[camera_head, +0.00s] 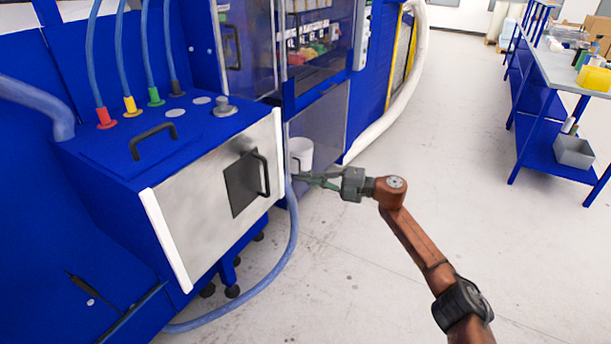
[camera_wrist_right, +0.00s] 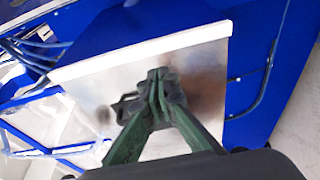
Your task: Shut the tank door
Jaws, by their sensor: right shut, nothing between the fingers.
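The tank (camera_head: 110,145) is a blue box at the left of the head view. Its door (camera_head: 190,220) is a silver front panel with white side edges, a dark square plate and a black handle (camera_head: 264,174). The panel lies along the tank's front; I cannot tell whether it is fully shut. My right gripper (camera_head: 296,178), green-fingered, is shut and empty just right of the door's right edge in the head view. In the right wrist view its fingertips (camera_wrist_right: 158,76) overlap the door (camera_wrist_right: 205,75), partly hiding the plate and handle; contact is unclear. My left gripper is out of view.
Hoses with coloured fittings (camera_head: 130,104) run into the tank's top, which has another black handle (camera_head: 152,141). A white bucket (camera_head: 299,154) stands behind the fingers. Floor (camera_head: 360,260) is open toward the blue bench (camera_head: 545,130).

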